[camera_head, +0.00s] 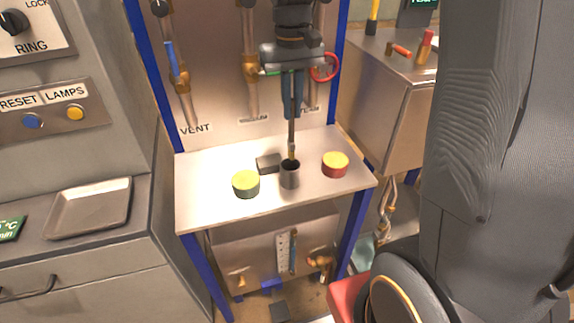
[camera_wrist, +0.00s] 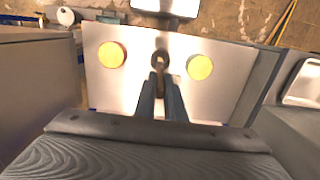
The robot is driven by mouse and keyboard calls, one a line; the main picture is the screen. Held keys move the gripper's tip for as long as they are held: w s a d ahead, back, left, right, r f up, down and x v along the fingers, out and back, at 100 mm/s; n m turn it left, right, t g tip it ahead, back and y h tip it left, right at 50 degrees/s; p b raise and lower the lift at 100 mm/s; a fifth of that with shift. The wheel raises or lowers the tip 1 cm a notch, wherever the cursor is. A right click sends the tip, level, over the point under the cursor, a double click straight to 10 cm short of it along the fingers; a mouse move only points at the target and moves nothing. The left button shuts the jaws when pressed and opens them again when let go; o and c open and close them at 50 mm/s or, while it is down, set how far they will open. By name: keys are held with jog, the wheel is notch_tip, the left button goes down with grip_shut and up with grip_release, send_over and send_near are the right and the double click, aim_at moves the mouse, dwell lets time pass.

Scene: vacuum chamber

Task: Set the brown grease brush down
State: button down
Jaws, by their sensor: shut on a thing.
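My gripper points down and is shut on the brush's upper part.
Pipes with valve handles (camera_head: 172,58) line the back panel. An empty metal tray (camera_head: 90,208) sits on the left bench.

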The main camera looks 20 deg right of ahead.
aim_at(291, 142)
notch_tip(291, 142, down, 10)
jog(key=p, duration=0.2)
jog(key=shift+a+r+p, duration=0.1)
jog(key=shift+r+p, duration=0.1)
jog(key=shift+p, duration=0.2)
jog(key=c, duration=1.8)
grip_release()
jog(key=shift+c, duration=0.2)
jog(key=r+b, duration=0.1)
jog(key=r, duration=0.3)
jog(key=r+b, duration=0.1)
jog(key=r, duration=0.2)
jog(key=r+b, duration=0.1)
jog(key=r, duration=0.3)
jog(key=shift+w+r+b, duration=0.25)
jog(key=shift+r+b, duration=0.05)
jog(key=shift+b, duration=0.1)
jog(key=s+f+t, duration=0.2)
jog(key=s+f, duration=0.9)
jog(key=s, duration=0.3)
jog(key=shift+a, duration=0.15)
jog(key=shift+s, duration=0.1)
notch_tip(291, 142, down, 2)
jog(key=shift+f+b, duration=0.2)
jog(key=shift+b, duration=0.9)
